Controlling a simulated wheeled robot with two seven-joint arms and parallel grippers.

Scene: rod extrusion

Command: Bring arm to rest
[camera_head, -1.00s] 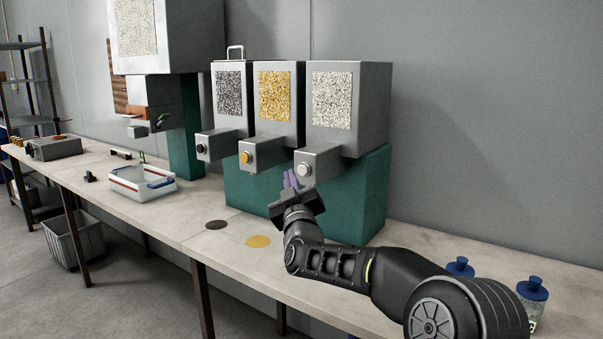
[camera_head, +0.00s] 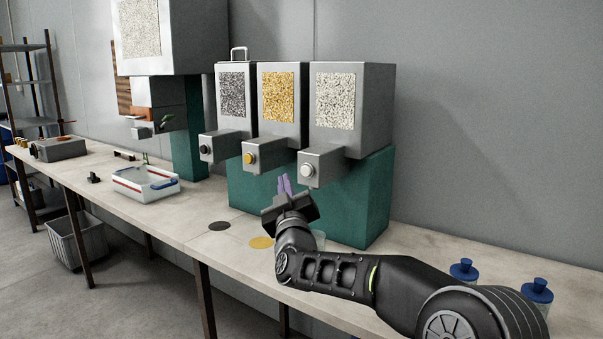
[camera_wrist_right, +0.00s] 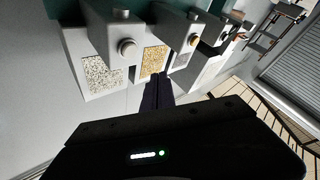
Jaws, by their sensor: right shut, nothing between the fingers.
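My right gripper (camera_head: 284,186) is at the end of the black arm that comes in from the lower right. Its purple-looking fingers are together with nothing between them, and they point up in front of the green stand (camera_head: 372,205), below the dispenser spouts. In the right wrist view the dark fingers (camera_wrist_right: 158,94) also show side by side, with the dispensers beyond them. My left gripper is not in view.
Three grey dispensers with black, yellow and white (camera_head: 335,100) granule windows stand on the green stand. A black disc (camera_head: 219,226) and a yellow disc (camera_head: 261,242) lie on the table. A white tray (camera_head: 146,184) is at the left. Two blue-capped bottles (camera_head: 537,290) stand at the right.

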